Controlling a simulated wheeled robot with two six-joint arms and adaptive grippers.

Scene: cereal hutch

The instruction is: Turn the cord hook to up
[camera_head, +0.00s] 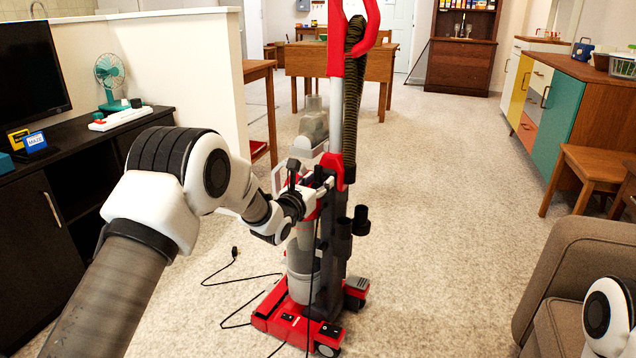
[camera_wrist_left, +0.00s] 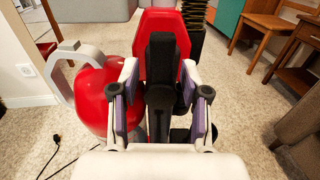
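A red and grey upright vacuum cleaner (camera_head: 290,318) stands on the floor in the head view. In the left wrist view, a black piece that looks like the cord hook (camera_wrist_left: 162,55) sits against a red panel (camera_wrist_left: 157,18). Its up or down position is hard to tell. My left gripper (camera_head: 322,184) is at the vacuum's upper body. In the wrist view its fingers (camera_wrist_left: 162,88) stand apart on both sides of the black piece, with gaps visible beside it. The gripper hides the hook in the head view. My right gripper is out of view.
A black cord with a plug (camera_head: 234,252) lies on the floor left of the vacuum. A black cabinet (camera_head: 40,235) stands at left, and a brown armchair (camera_head: 570,270) at right. The floor right of the vacuum is clear.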

